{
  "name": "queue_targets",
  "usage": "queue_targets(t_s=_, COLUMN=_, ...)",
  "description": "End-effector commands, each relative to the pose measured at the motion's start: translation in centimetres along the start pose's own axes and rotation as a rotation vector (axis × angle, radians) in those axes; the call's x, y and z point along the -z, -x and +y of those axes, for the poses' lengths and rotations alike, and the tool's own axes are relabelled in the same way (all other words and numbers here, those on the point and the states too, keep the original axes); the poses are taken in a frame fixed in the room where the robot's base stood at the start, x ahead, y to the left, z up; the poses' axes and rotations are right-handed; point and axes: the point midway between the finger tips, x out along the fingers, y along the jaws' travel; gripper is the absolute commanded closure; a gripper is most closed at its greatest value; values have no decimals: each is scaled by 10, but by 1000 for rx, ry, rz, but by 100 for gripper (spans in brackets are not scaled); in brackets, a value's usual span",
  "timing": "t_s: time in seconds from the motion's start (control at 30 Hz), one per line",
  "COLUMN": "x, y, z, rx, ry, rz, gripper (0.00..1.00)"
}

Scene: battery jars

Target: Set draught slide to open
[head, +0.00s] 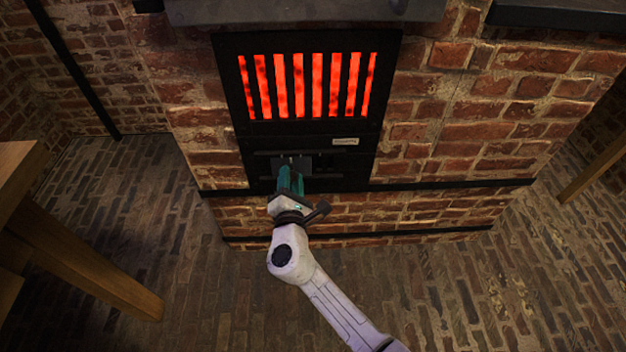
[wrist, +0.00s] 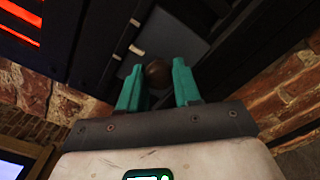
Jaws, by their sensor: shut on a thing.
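The draught slide is a dark grey plate (head: 283,163) low on the black furnace front, below the glowing grate. It runs between two dark horizontal rails and sits left of centre, with dark slots showing to its right. The plate also shows in the wrist view (wrist: 174,38). A round brown knob (wrist: 157,74) stands out from it. My gripper (head: 291,177) reaches the plate from below and in front. In the wrist view its green fingers (wrist: 158,82) are shut on the knob, one on each side. In the head view the fingers hide the knob.
The glowing red grate (head: 310,86) is just above. A small pale label (head: 345,141) sits above the slide's right end. Brick wall (head: 440,115) surrounds the black front. A wooden table (head: 85,245) stands at the left; the brick floor (head: 205,300) in front is clear.

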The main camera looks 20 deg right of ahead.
Motion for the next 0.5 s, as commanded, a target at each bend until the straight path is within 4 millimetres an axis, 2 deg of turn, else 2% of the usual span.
queue_targets(t_s=0.03, x=11, y=0, z=6, rx=-2, ry=0, rz=5, gripper=100)
queue_targets(t_s=0.13, x=18, y=0, z=14, rx=1, ry=2, rz=4, gripper=100)
queue_targets(t_s=0.47, x=22, y=1, z=18, rx=0, ry=3, rz=9, gripper=100)
queue_targets(t_s=0.5, x=22, y=1, z=18, rx=0, ry=3, rz=10, gripper=65)
